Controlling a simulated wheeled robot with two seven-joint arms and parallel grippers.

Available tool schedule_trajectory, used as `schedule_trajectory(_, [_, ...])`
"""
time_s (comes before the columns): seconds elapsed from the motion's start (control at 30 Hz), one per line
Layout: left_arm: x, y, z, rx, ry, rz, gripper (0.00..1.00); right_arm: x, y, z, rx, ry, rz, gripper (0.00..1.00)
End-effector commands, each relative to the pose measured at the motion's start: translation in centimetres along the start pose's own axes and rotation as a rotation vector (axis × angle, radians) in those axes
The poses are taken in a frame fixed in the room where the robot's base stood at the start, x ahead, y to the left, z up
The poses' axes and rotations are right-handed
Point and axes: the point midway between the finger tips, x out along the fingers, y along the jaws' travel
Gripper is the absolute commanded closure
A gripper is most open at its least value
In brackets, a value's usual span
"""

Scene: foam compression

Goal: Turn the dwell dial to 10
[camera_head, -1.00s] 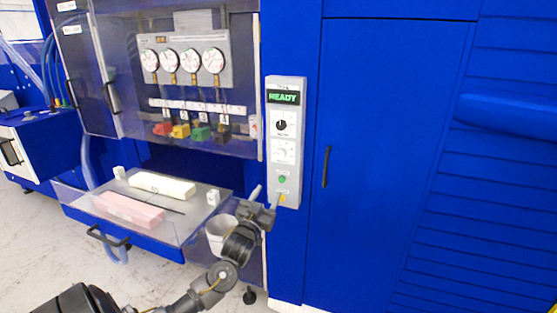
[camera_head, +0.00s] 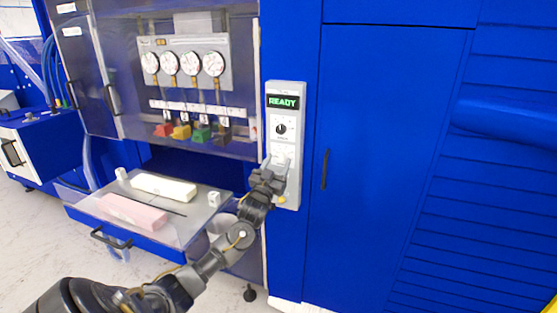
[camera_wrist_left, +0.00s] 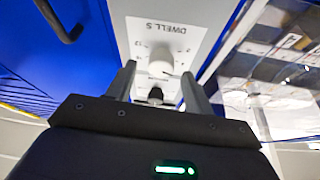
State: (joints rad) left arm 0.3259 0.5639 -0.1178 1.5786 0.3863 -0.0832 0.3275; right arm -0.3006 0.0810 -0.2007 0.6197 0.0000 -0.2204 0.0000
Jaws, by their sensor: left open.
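The control panel (camera_head: 297,185) is a tall grey box on the blue cabinet, with a green READY display (camera_head: 283,101) and a black dial (camera_head: 281,129). Below it, the white dwell dial is mostly hidden behind my left gripper (camera_head: 277,162) in the head view. In the left wrist view, the white dwell dial (camera_wrist_left: 161,63) shows by an upside-down DWELL S label (camera_wrist_left: 160,27). My left gripper (camera_wrist_left: 162,78) is open, its fingers to either side of the dial; contact cannot be told. The black dial (camera_wrist_left: 155,95) also shows between the fingers. My right gripper is not in view.
Gauges (camera_head: 182,64) and coloured valve handles (camera_head: 181,132) sit behind a clear door. A black cabinet handle (camera_head: 325,169) is right of the panel.

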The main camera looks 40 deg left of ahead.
Motion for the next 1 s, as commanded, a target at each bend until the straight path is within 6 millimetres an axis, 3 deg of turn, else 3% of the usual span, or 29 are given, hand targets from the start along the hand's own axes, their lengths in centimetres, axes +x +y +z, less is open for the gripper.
schedule_trajectory(0.4, [0.96, 0.03, 0.04, 0.0, -0.001, 0.0, 0.48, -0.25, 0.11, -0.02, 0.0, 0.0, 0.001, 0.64])
schedule_trajectory(0.77, [0.94, 0.05, 0.04, 0.0, -0.001, 0.0, 0.93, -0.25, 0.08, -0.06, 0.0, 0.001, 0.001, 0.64])
schedule_trajectory(1.0, [0.94, 0.09, 0.05, 0.021, -0.001, 0.01, 0.93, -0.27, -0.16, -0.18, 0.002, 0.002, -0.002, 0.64])
